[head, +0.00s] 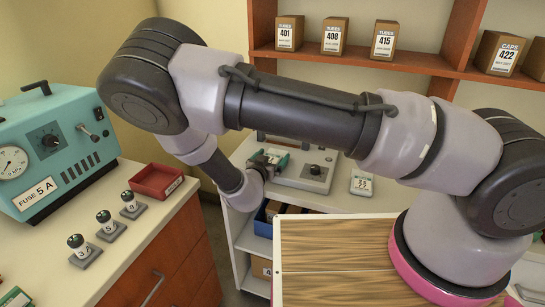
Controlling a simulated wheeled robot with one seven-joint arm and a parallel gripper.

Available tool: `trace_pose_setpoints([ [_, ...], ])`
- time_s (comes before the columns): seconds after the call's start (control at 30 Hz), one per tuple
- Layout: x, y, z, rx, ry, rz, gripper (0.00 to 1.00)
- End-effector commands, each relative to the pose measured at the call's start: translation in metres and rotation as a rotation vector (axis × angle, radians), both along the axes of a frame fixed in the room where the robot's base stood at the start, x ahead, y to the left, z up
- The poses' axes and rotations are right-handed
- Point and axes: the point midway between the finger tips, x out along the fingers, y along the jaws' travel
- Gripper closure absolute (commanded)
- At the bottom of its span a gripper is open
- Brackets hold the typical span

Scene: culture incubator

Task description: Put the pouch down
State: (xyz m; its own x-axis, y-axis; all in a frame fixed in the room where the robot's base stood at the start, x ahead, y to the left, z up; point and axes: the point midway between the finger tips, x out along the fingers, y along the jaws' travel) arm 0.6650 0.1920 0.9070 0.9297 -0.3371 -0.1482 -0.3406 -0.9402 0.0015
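My gripper (268,159) is small in the head view, at the end of my arm, over the white shelf unit behind the wooden board. Dark parts and small green patches show at its end, beside a grey device with a black knob (305,170). I cannot make out a pouch for certain. I cannot tell whether the green belongs to the gripper or to something it holds, or whether the fingers are open or shut.
A teal machine (55,140), a red tray (156,181) and several small knobbed stands (106,226) are on the left counter. A small labelled item (361,183) lies right of the grey device. A blue bin (262,219) sits below. Boxes (384,40) line the upper shelf.

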Motion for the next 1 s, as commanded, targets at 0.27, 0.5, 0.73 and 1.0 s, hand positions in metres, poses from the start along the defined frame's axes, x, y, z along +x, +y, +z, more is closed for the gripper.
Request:
trace_pose_setpoints([
  [0.27, -0.023, 0.009, 0.006, -0.001, 0.001, 0.004, 0.0],
  [0.5, -0.072, 0.027, 0.014, 0.0, 0.001, 0.004, 0.0],
  [0.73, -0.104, 0.038, 0.019, -0.001, 0.0, 0.001, 0.0],
  [1.0, -0.112, 0.04, 0.021, 0.0, 0.0, -0.001, 0.0],
])
